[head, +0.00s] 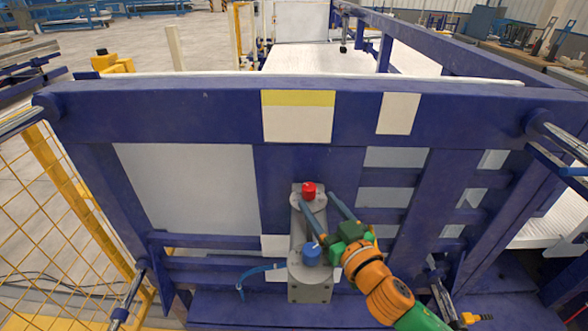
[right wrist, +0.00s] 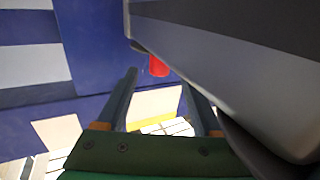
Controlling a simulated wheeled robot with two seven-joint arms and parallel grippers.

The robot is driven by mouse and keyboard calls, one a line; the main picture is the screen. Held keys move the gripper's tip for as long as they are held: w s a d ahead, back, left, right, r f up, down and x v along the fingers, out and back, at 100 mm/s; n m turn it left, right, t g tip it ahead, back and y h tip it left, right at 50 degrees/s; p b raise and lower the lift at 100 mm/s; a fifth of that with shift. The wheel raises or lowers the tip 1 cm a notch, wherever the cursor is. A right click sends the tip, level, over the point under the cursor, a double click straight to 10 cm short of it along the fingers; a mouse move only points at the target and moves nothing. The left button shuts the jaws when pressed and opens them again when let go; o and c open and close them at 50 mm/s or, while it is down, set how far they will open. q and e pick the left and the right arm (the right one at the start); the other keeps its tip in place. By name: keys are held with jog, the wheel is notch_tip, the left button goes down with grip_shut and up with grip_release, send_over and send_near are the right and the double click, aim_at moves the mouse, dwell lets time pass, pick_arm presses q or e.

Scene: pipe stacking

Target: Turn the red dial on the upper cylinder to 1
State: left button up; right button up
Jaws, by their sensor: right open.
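The red dial (head: 309,190) sits on top of the upper cylinder (head: 316,204), on a grey block fixed to the front of the blue frame. My right gripper (head: 315,199) reaches up from the lower right, its two fingers apart and empty, with the tips just below and either side of the dial. In the right wrist view the red dial (right wrist: 158,66) shows just beyond the gap between the open fingertips (right wrist: 158,78). A grey body hides part of that view. The dial's marks are too small to read. My left gripper is out of view.
A blue dial (head: 311,253) sits on the lower cylinder, close to my right gripper's body. The blue frame's top beam (head: 200,112) runs behind, with pale panels on it. A yellow mesh fence (head: 60,205) stands at the left. A thin blue hose (head: 243,281) hangs left of the block.

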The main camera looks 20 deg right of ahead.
aim_at(313, 191)
jog(key=shift+w, duration=0.25)
jog(key=shift+w+r, duration=0.1)
jog(key=shift+r, duration=0.2)
jog(key=shift+w+a+r+p, duration=0.1)
jog(key=shift+w+r+p, duration=0.25)
jog(key=shift+w+p, duration=0.45)
jog(key=w, duration=0.3)
jog(key=shift+w+a+f, duration=0.3)
jog(key=shift+a+f, duration=0.05)
jog(key=shift+w+f, duration=0.1)
jog(key=shift+w, duration=0.1)
jog(key=shift+s, duration=0.3)
jog(key=shift+c, duration=0.9)
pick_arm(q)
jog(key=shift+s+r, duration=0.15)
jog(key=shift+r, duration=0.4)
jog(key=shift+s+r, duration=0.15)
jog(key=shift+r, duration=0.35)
pick_arm(e)
grip_shut()
